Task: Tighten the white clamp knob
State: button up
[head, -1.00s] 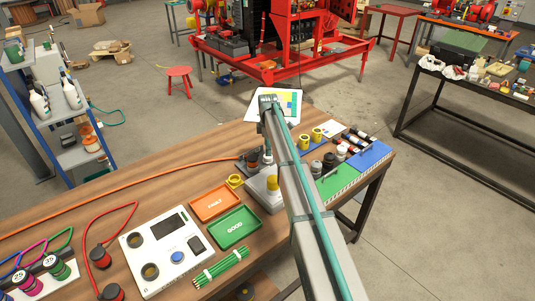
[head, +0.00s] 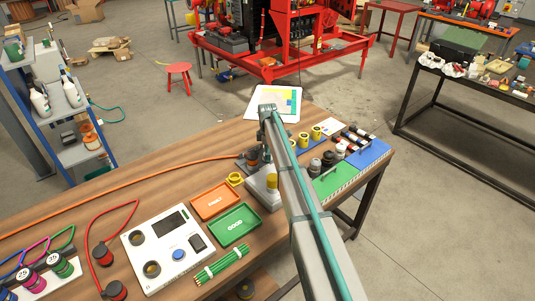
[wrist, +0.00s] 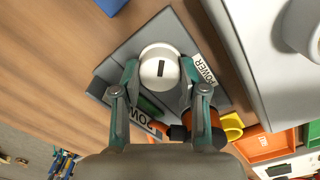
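The white clamp knob (wrist: 159,68), round with a dark slot mark on top, shows in the wrist view above a grey base plate (wrist: 118,72). My gripper (wrist: 160,76) reaches down over it, one fingertip on each side of the knob. The fingers look open, with their tips close to the knob's edges; I cannot tell whether they touch it. In the head view my arm hides the knob and most of the gripper.
A dark and orange connector (wrist: 205,130) stands right beside my right finger, near "POWER" labels. A white housing (wrist: 265,60) rises on the right. A yellow ring (head: 235,179) and the orange (head: 214,201) and green (head: 235,225) trays lie nearby. Bare wood is left of the plate.

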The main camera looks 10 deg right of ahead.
jog(key=shift+c, duration=1.1)
jog(key=m+b, duration=0.2)
jog(key=m, duration=0.1)
jog(key=shift+f+m, duration=0.1)
jog(key=shift+m, duration=0.3)
jog(key=m+b, duration=0.1)
jog(key=m, duration=0.3)
jog(key=shift+m+b, duration=0.3)
jog(key=shift+b, duration=0.05)
jog(key=m+b, duration=0.1)
jog(key=m, duration=0.3)
jog(key=shift+m+b, duration=0.5)
jog(key=shift+m, duration=2.3)
